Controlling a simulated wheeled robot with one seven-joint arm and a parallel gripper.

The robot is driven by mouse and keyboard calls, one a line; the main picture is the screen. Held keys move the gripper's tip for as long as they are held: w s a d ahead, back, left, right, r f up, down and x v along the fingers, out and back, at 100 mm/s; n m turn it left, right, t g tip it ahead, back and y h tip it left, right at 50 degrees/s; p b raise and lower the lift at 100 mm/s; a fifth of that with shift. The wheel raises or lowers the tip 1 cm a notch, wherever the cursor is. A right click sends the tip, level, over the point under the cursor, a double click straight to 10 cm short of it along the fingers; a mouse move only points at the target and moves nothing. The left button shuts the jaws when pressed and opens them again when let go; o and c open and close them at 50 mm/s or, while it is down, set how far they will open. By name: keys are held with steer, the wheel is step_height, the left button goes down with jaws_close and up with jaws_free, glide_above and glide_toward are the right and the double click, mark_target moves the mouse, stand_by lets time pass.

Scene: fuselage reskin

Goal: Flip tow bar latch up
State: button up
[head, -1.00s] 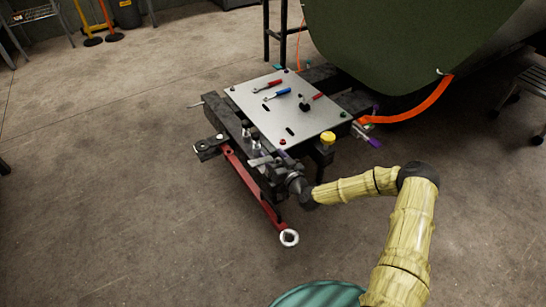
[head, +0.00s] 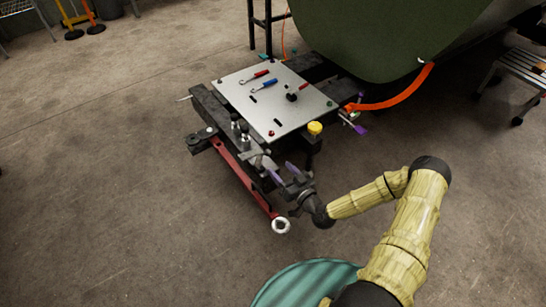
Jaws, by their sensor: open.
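The red tow bar (head: 238,172) slants down along the near side of the dark stand, with a pale ring (head: 281,226) at its lower end. A black bracket (head: 200,141) joins its upper end. A small grey metal lever-like piece (head: 263,161) sits by the stand's near beam; I cannot tell whether it is the latch. Nothing shows between the fingers. Whether a finger touches anything is too small to tell.
A metal plate (head: 268,95) on the stand holds a red-handled tool (head: 257,75) and a blue-handled tool (head: 265,85). The green fuselage (head: 390,35) is behind. Floor to the left is clear.

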steer(key=p+v, duration=0.1)
steer(key=v, duration=0.4)
stand_by(0.5)
